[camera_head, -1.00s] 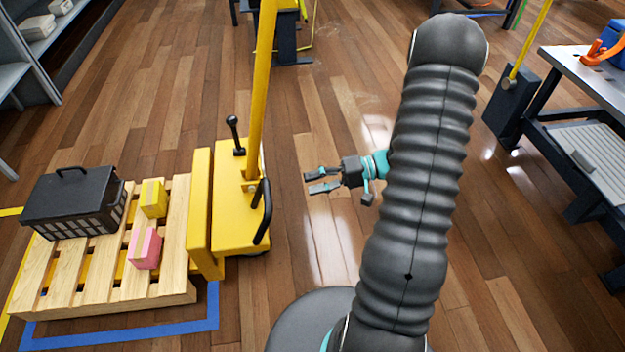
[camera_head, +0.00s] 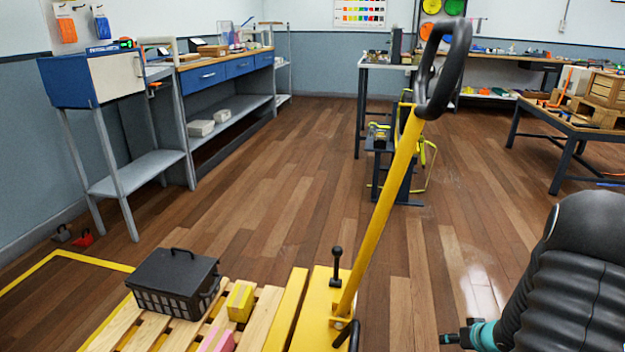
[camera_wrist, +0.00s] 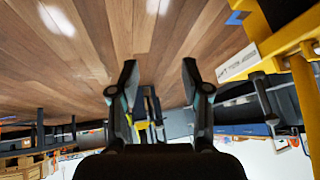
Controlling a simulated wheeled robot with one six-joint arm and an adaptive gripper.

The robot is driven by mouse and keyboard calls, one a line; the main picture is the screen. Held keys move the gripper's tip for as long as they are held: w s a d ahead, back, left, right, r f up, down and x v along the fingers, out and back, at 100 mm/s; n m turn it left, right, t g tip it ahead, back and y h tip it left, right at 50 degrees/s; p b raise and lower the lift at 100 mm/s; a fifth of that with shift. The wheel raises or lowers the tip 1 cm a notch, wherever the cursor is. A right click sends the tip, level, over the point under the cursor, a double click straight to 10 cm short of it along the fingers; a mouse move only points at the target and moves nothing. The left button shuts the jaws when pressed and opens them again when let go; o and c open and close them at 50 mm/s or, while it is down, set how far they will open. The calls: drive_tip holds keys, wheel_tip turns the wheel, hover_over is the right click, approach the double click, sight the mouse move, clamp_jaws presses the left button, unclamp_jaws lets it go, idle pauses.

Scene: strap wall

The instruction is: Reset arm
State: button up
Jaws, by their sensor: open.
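My gripper (camera_head: 452,338) shows at the bottom right of the head view, at the end of my grey ribbed arm. It points left, to the right of the yellow pallet jack. In the wrist view my gripper (camera_wrist: 156,80) has its two dark fingers spread apart with nothing between them. The wrist view appears upside down, with the wooden floor at the top and the room's furniture at the bottom.
A yellow pallet jack (camera_head: 385,205) with a tall handle stands left of my arm, by a wooden pallet (camera_head: 262,318). The pallet bears a black crate (camera_head: 172,285), a yellow box (camera_head: 240,302) and a pink box (camera_head: 218,342). Open floor (camera_head: 290,200) lies beyond.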

drive_tip(key=s+r+m+g+h, duration=0.1)
drive_tip(key=s+r+g+h, duration=0.4)
drive_tip(key=s+r, duration=0.7)
drive_tip(key=s+a+r+t+y, duration=0.1)
drive_tip(key=s+a+r, duration=0.2)
drive_tip(key=a+r, duration=0.3)
drive_tip(key=s+a+r+n+t+y, duration=0.1)
drive_tip(key=s+a+r, duration=0.3)
drive_tip(key=a+r, duration=0.3)
drive_tip(key=s+a+r+t+y, duration=0.1)
drive_tip(key=s+a+r, duration=0.3)
drive_tip(key=a+r, duration=0.3)
drive_tip(key=shift+a+r+t, duration=0.15)
drive_tip(key=shift+a+t, duration=0.25)
drive_tip(key=shift+a, duration=0.75)
drive_tip(key=shift+s, duration=0.1)
drive_tip(key=shift+c, duration=0.2)
drive_tip(key=shift+c, duration=0.3)
